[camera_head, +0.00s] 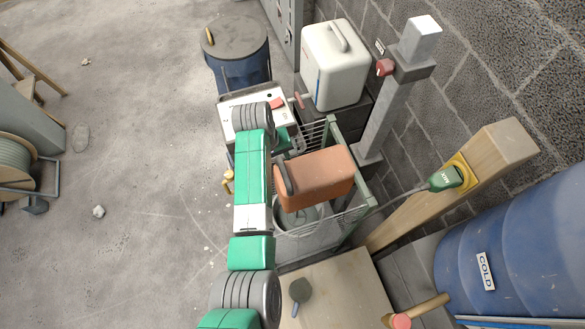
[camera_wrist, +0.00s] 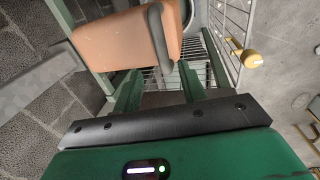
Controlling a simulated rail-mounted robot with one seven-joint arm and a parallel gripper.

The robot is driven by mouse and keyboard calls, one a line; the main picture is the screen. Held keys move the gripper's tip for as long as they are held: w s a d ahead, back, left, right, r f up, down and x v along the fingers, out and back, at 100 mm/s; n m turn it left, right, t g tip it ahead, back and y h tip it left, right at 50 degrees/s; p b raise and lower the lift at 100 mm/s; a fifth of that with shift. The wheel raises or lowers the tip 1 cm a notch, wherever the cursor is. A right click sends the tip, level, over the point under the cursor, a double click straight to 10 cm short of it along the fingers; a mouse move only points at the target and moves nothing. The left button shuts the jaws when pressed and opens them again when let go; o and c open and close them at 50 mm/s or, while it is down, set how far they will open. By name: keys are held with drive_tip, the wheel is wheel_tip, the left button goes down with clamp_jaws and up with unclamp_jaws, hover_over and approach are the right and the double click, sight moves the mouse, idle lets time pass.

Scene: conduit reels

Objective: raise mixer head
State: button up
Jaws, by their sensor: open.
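The mixer head (camera_head: 318,178) is an orange-brown rounded block with a dark grey handle (camera_head: 283,176) on its left side. It sits over a pale bowl (camera_head: 300,218) inside a green-framed wire cage; I cannot tell its exact tilt. In the wrist view the mixer head (camera_wrist: 120,42) fills the upper middle, and its dark handle (camera_wrist: 158,35) is just beyond my fingers. My gripper (camera_wrist: 160,80) is open and empty, its two green fingers spread below the handle in that view, apart from it. In the head view my gripper is largely hidden by my arm.
The wire cage (camera_head: 335,228) surrounds the mixer, with a yellow knob (camera_wrist: 252,58) beside it. A green plug marked MIX (camera_head: 445,178) is on a wooden post. A white box (camera_head: 335,65) and blue barrel (camera_head: 238,70) stand behind. The floor at left is mostly open.

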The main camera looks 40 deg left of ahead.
sight(283, 171)
drive_tip(key=f, duration=0.5)
drive_tip(key=w+d+f+b, duration=0.1)
drive_tip(key=f, duration=0.2)
clamp_jaws()
